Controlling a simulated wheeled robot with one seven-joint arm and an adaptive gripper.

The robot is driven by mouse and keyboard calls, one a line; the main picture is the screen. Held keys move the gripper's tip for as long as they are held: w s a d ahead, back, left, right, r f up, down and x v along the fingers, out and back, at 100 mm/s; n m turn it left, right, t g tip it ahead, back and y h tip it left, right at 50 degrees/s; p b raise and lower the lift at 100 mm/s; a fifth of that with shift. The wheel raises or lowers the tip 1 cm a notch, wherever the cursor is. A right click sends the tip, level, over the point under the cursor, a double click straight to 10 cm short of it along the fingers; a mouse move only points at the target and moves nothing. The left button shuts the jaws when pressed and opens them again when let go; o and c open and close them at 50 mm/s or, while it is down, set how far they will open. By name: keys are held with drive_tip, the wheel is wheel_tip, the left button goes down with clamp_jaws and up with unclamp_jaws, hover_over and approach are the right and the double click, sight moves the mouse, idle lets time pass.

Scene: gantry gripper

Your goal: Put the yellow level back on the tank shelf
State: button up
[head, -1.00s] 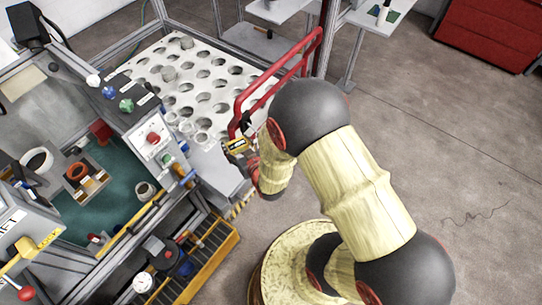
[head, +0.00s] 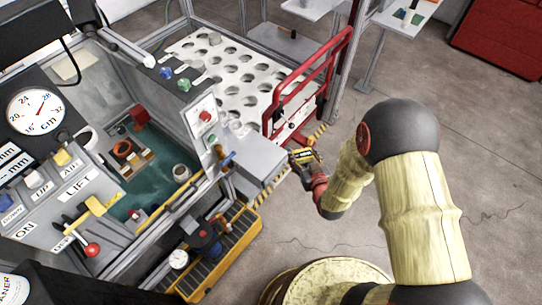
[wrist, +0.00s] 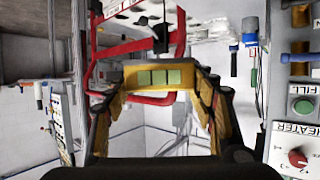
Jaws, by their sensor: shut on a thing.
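The yellow level (wrist: 160,76), a small bar with green windows, sits across the far end of my gripper (wrist: 163,92) in the wrist view. My gripper is shut on it, with a finger on either side. In the head view the level (head: 305,155) is small and partly hidden by the gripper. It is held in the air, apart from and just right of a grey ledge (head: 258,157) at the tank's corner. I take this ledge for the tank shelf but cannot be sure.
A red rail frame (head: 309,85) stands just behind my gripper. A white perforated plate (head: 232,62) lies beyond the tank. A yellow-edged tray (head: 232,258) with a pump and gauge is below the tank front. Bare floor (head: 430,150) lies to the right.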

drive_tip(key=a+f+n+g+y, duration=0.1)
drive_tip(key=a+f+n+y, duration=0.15)
drive_tip(key=a, duration=0.55)
drive_tip(key=y+b, duration=0.1)
drive_tip(key=b, duration=0.3)
hover_over(273, 153)
drive_tip(key=f, duration=0.9)
drive_tip(key=shift+s+f, duration=0.1)
drive_tip(key=shift+s, duration=0.1)
drive_tip(key=shift+w+f+b, duration=0.1)
drive_tip(key=shift+f+b, duration=0.45)
drive_tip(key=shift+f, duration=1.1)
drive_tip(key=shift+f+b, duration=0.45)
drive_tip(key=shift+f, duration=0.15)
drive_tip(key=o, duration=1.4)
